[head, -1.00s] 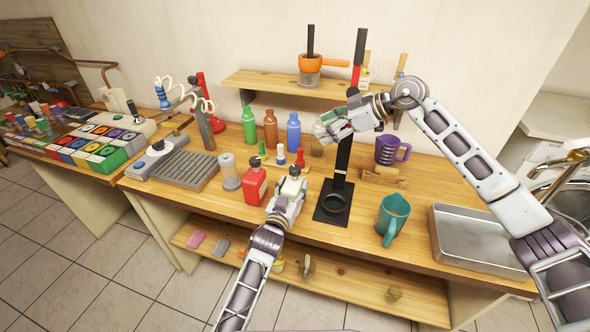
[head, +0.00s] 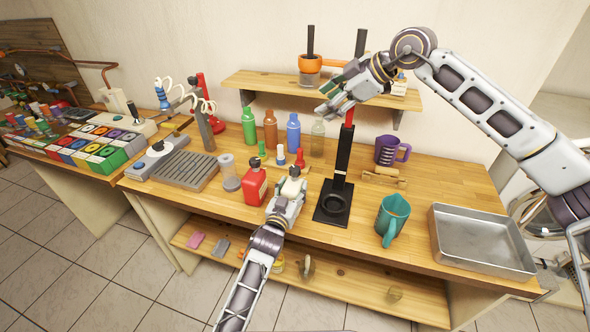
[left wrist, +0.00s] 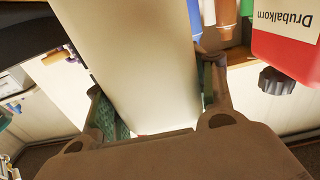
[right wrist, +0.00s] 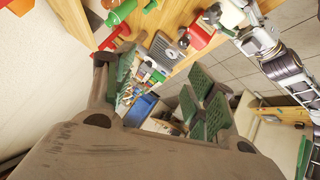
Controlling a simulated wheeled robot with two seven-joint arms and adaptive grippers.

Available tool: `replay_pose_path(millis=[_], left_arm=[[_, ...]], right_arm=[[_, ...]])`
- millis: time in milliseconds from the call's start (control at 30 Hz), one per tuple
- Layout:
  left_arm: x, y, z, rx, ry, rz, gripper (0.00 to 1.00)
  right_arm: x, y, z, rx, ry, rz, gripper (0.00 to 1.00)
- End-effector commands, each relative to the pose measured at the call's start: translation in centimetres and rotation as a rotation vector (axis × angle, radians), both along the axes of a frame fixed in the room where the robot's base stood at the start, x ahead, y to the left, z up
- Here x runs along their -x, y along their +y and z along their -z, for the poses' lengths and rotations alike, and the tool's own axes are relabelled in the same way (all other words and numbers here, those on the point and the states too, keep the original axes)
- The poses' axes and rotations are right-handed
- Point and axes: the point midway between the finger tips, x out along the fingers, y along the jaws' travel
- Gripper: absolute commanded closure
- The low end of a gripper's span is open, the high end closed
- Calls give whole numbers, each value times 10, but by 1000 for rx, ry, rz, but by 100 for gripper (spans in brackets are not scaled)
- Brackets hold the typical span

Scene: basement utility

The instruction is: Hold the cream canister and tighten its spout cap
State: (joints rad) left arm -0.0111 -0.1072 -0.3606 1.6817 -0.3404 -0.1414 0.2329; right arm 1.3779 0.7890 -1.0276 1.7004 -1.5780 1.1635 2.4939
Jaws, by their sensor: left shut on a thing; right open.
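The cream canister (head: 291,187) stands upright near the front of the workbench, beside a red canister (head: 255,186). My left gripper (head: 288,197) is shut on the cream canister's body, which fills the middle of the left wrist view (left wrist: 130,60). Its spout cap (head: 294,171) is a small dark shape on top; how tight it sits cannot be told. My right gripper (head: 338,98) is open and empty, high above the bench and well away from the cap. Its green-padded fingers are spread in the right wrist view (right wrist: 160,95).
A black stand (head: 333,202) is just right of the cream canister, with its post below my right gripper. A teal mug (head: 392,218) and metal tray (head: 478,240) lie further right. Several bottles (head: 270,130) stand behind, under a wall shelf (head: 270,82).

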Motion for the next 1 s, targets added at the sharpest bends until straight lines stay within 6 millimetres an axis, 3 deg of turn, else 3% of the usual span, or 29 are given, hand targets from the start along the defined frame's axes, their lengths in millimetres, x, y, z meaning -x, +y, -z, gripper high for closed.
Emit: replay_pose_path(millis=[367, 1000], left_arm=[[0, 0, 0, 0, 1, 0, 78], [0, 0, 0, 0, 1, 0, 78]], right_arm=[[30, 11, 20, 95, 44, -60, 44], [90, 34, 77, 73, 167, -189, 44]])
